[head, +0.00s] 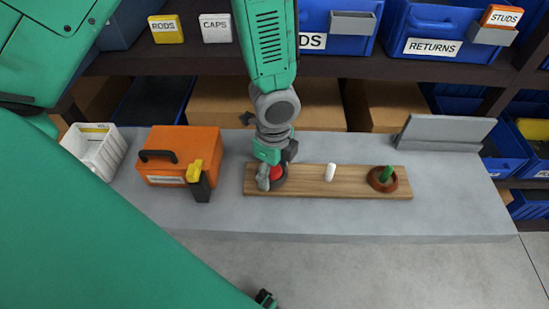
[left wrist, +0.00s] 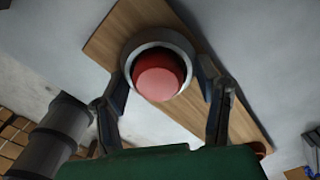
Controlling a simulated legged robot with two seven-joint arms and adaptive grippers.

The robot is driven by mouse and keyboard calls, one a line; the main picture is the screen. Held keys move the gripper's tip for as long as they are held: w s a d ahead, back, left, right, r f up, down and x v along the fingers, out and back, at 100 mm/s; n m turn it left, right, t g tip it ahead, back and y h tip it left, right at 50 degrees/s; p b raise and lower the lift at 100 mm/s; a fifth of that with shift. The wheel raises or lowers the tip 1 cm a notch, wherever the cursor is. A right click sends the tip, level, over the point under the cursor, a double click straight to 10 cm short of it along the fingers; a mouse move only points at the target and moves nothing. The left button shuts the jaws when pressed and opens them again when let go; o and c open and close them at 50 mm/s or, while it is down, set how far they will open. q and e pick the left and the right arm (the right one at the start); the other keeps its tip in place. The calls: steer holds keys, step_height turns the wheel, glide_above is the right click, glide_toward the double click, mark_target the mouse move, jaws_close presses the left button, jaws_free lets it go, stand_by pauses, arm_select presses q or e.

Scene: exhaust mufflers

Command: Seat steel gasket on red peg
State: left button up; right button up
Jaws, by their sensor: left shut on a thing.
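The red peg (head: 277,172) stands near the left end of a wooden board (head: 300,191). The steel gasket (head: 281,184), a grey ring, is around the red peg, low near the board. In the left wrist view the gasket (left wrist: 130,57) encircles the peg (left wrist: 158,78), whose rounded top sticks out through it. My left gripper (head: 274,178) is shut on the gasket, one finger at each side, pointing down. I cannot tell whether the gasket touches the board. My right gripper is not in view.
A white peg (head: 330,172) stands mid-board, and a green peg (head: 387,174) with a brown ring (head: 375,183) at the right end. An orange case (head: 180,153) and a white basket (head: 96,150) stand left. A grey stand (head: 445,131) is at the back right. The front of the grey table is clear.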

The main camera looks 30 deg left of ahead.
arm_select(q)
steer(key=shift+f, duration=0.15)
steer(key=o, duration=1.2)
steer(key=shift+r, duration=0.25)
step_height(320, 180, up, 12)
steer(key=shift+f, duration=0.25)
